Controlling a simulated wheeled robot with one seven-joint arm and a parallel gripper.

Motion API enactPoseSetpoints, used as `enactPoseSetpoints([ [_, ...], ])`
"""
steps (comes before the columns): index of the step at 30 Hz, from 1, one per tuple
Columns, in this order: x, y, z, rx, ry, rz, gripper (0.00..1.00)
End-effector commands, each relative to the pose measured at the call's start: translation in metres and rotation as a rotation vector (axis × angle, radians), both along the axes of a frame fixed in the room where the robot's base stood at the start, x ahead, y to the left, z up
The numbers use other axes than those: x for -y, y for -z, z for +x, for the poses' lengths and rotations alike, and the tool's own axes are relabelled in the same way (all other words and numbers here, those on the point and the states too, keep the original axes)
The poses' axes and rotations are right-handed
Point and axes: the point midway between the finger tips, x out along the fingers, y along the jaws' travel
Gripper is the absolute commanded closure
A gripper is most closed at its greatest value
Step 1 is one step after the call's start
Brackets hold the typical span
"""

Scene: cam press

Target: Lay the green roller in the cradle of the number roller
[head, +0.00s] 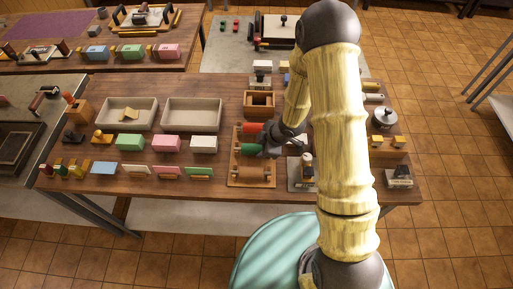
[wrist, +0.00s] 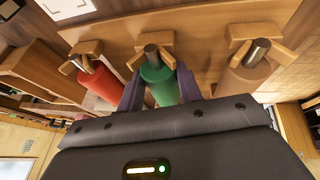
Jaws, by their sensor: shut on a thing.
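The green roller (wrist: 163,80) is between the two fingers of my gripper (wrist: 160,90) in the wrist view, and the gripper is shut on it. Its metal axle end is at the middle wooden cradle (wrist: 141,56); I cannot tell whether it rests in it or is just above. In the head view the green roller (head: 249,149) is at the middle of a wooden rack (head: 237,181), partly hidden by my gripper (head: 266,149). A red roller (wrist: 100,84) lies on one side and a tan-brown roller (wrist: 245,77) on the other, each at its own cradle. No number marking is readable.
Left of the rack are green, pink and white blocks (head: 204,144) and two grey trays (head: 191,113). An open wooden box (head: 259,104) stands behind it. A stamp-like device (head: 302,172) stands close on the right, beside my arm.

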Motion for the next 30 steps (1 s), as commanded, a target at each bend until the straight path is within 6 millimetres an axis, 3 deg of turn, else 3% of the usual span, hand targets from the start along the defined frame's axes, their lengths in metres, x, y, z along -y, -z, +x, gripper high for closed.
enactPoseSetpoints([
  [7, 0.000, -0.021, 0.001, 0.003, 0.002, 0.002, 1.00],
  [18, 0.000, -0.093, 0.001, 0.002, 0.001, 0.001, 1.00],
  [30, 0.000, -0.100, 0.000, 0.001, -0.001, 0.000, 1.00],
])
